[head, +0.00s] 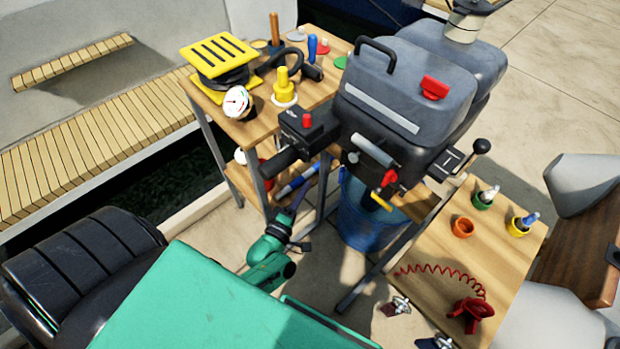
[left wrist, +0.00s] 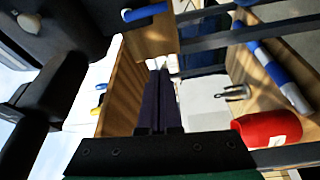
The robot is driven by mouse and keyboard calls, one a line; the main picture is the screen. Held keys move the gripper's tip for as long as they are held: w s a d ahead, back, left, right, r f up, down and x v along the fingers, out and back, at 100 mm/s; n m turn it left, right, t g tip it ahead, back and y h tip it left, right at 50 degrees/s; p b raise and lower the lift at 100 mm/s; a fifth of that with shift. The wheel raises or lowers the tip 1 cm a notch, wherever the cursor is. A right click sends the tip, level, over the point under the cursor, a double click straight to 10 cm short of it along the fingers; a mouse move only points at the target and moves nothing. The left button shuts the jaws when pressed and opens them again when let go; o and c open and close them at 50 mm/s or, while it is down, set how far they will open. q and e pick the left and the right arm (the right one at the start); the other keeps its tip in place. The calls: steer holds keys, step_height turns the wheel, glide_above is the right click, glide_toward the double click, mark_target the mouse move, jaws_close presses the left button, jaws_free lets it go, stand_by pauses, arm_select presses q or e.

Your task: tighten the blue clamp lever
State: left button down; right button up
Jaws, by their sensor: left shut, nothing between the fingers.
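The blue clamp lever (left wrist: 145,11) shows at the top of the left wrist view, as a short blue bar with a pale end, close under the dark motor body. I cannot make it out clearly in the head view, where the grey outboard motor (head: 385,95) covers that area. My left gripper (head: 298,203) is low beside the wooden stand, below the motor's tiller handle. In the left wrist view its dark fingers (left wrist: 160,78) are together and empty, apart from the lever. My right gripper is not in view.
The wooden stand (head: 262,118) holds gauges and tools; a blue-and-white tube (left wrist: 278,75) and a red object (left wrist: 267,128) are on its lower level. A blue bucket (head: 362,222) stands under the motor. A side table (head: 430,262) at right carries cups and a red coiled cord.

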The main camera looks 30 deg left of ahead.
arm_select(q)
steer(key=s, duration=0.5)
steer(key=shift+d, duration=0.4)
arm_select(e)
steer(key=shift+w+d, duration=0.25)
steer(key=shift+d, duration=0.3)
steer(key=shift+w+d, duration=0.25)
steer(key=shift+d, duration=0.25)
arm_select(q)
steer(key=shift+d, duration=0.1)
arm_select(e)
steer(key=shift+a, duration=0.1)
